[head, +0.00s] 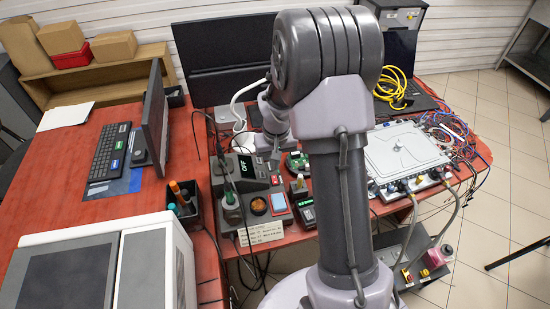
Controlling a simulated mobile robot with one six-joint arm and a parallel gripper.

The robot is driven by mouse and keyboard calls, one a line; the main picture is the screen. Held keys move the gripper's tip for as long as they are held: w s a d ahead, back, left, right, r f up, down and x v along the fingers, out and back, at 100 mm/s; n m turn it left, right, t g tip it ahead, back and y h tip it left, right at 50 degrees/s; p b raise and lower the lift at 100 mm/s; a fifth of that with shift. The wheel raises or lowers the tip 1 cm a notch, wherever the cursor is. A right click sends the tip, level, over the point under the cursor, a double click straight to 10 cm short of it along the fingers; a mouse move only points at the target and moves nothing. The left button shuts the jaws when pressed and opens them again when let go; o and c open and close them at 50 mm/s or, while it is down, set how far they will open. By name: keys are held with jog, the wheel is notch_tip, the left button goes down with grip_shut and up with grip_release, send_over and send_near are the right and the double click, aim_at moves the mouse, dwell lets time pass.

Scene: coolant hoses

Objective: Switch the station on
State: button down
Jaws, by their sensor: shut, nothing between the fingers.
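A grey bench station (245,184) stands on the red table left of my arm, and its dark display (246,166) reads OFF in green. Its front carries an orange round knob or lamp (258,205) and a light blue rocker or button (279,203). A tool with a green grip (230,207) sits at its left end. My gripper (268,155) is small in view, pointing down above the right back part of the station. It looks shut and empty. Whether its tips touch anything cannot be told.
A paper card (261,232) leans at the station's front. A small green-display device (305,212) and a circuit board (298,160) lie to its right. A flat metal plate unit (407,150) with hoses stands further right. A monitor (155,120) and keyboard (110,152) are left.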

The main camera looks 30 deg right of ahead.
aim_at(274, 177)
jog(key=f, duration=0.1)
jog(key=f+b, duration=0.1)
jog(key=f, duration=0.1)
jog(key=f+b, duration=0.1)
jog(key=f, duration=0.1)
jog(key=shift+w+d+f, duration=0.1)
jog(key=shift+w, duration=0.2)
jog(key=shift+f, duration=0.2)
jog(key=shift+s, duration=0.15)
jog(key=shift+s+a+r, duration=0.1)
jog(key=shift+s+a, duration=0.1)
jog(key=shift+s, duration=0.35)
